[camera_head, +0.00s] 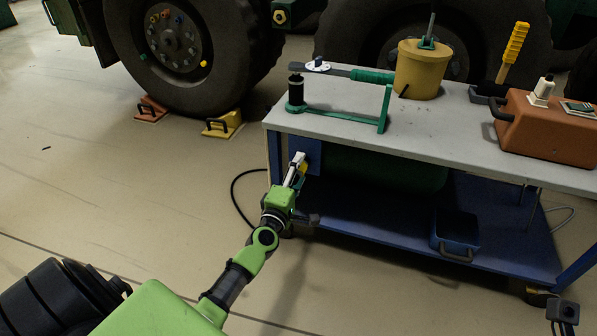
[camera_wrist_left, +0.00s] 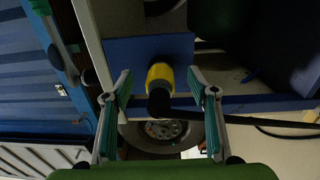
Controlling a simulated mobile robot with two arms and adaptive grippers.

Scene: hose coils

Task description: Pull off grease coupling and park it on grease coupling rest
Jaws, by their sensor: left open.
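The grease coupling, a yellow and black cylinder (camera_wrist_left: 160,76), sits against a blue plate (camera_wrist_left: 118,50) in the left wrist view, with a black hose leading off to the right. I cannot tell which thing is the grease coupling rest.
The grey bench top (camera_head: 430,135) holds a green-framed tool (camera_head: 345,117), a yellow bucket (camera_head: 421,72) and an orange case (camera_head: 545,125). A blue bin (camera_head: 455,232) is on the lower shelf. A black hose (camera_head: 234,188) loops beside the bench.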

